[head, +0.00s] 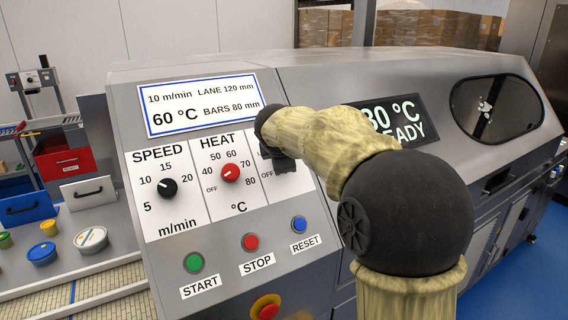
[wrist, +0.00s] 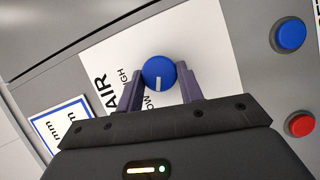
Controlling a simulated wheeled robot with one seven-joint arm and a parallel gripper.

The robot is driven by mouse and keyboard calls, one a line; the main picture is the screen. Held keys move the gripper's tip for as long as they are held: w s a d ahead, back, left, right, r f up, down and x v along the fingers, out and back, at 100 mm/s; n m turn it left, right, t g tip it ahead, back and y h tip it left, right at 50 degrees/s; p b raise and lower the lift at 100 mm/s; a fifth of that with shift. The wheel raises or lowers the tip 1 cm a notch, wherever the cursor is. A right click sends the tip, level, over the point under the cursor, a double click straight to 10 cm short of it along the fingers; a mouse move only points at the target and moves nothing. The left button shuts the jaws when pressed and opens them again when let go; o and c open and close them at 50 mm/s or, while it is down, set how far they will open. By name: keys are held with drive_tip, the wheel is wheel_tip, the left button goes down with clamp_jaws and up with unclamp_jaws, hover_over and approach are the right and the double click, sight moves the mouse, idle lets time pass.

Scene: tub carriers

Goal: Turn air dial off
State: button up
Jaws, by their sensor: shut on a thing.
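The air dial (wrist: 160,70) is a round blue knob with a white pointer line, on a white panel (wrist: 205,30) lettered AIR. In the wrist view its line points down the picture, toward my gripper's body. Parts of the HIGH and LOW lettering show beside the knob; the OFF label is not visible there. My gripper (wrist: 161,76) is shut on the dial, one finger on each side. In the head view my gripper (head: 285,164) and arm cover the dial, and an OFF label shows just left of the gripper.
Left of the air panel are the black speed dial (head: 167,187) and red heat dial (head: 230,173). Below are green start (head: 194,263), red stop (head: 250,242) and blue reset (head: 299,225) buttons. A red-and-yellow emergency button (head: 267,309) sits lower. Tubs stand at left.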

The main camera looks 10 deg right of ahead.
drive_tip(key=n, duration=0.1)
drive_tip(key=n+t+b, duration=0.1)
drive_tip(key=n, duration=0.1)
drive_tip(key=n+t, duration=0.1)
drive_tip(key=shift+s+f+n+y+b, duration=0.15)
drive_tip(key=shift+f+n+y+b, duration=0.15)
drive_tip(key=shift+n+b, duration=0.1)
drive_tip(key=n, duration=0.2)
drive_tip(key=n+t+y, duration=0.1)
drive_tip(key=n, duration=0.1)
drive_tip(key=shift+t+b, duration=0.3)
drive_tip(key=shift+b, duration=0.05)
drive_tip(key=shift+n, duration=0.3)
drive_tip(key=o, duration=1)
drive_tip(key=shift+f, duration=0.1)
drive_tip(key=shift+d, duration=0.1)
drive_tip(key=shift+s, duration=0.1)
drive_tip(key=p+v, duration=0.4)
drive_tip(key=v, duration=1.3)
drive_tip(key=shift+s, duration=0.15)
